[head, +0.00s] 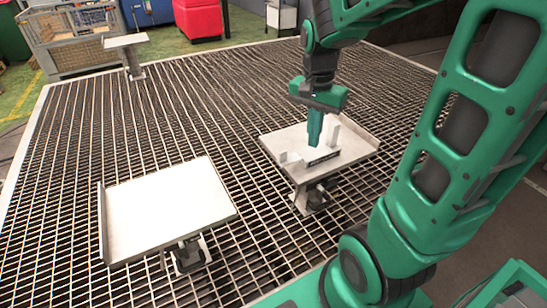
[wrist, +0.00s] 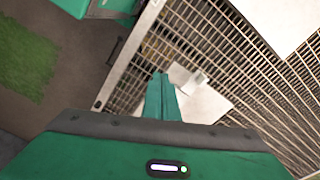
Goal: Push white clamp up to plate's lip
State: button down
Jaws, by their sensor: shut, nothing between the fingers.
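The plate (head: 350,148) stands on a short post over the grating, with a raised lip (head: 360,132) along its right edge. The white clamp (head: 297,156) lies on this plate, with a dark strip along its front. Part of it is hidden behind my fingers. My gripper (head: 314,144) is shut and empty, pointing down over the clamp. I cannot tell whether it touches it. In the wrist view, the shut fingertips (wrist: 162,76) show beside the clamp (wrist: 194,83), with the plate (wrist: 206,106) partly hidden below.
A second white plate (head: 165,205) with a lip on its left edge stands at the front left. A small raised plate (head: 125,41) stands at the back left. A wire crate (head: 75,40) and a red box (head: 198,18) are beyond the grating (head: 110,125).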

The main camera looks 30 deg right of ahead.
jog(key=w+a+f+m, duration=0.3)
jog(key=w+a, duration=0.1)
jog(key=w, duration=0.3)
jog(key=w+a+f+m, duration=0.2)
jog(key=w+a+f, duration=0.15)
jog(key=w, duration=0.25)
jog(key=d+f, duration=0.3)
jog(key=f, duration=0.6)
jog(key=shift+d+f+m+y, duration=0.15)
jog(key=shift+f+m+y, duration=0.1)
jog(key=shift+m+y, duration=0.05)
jog(key=shift+w, duration=0.1)
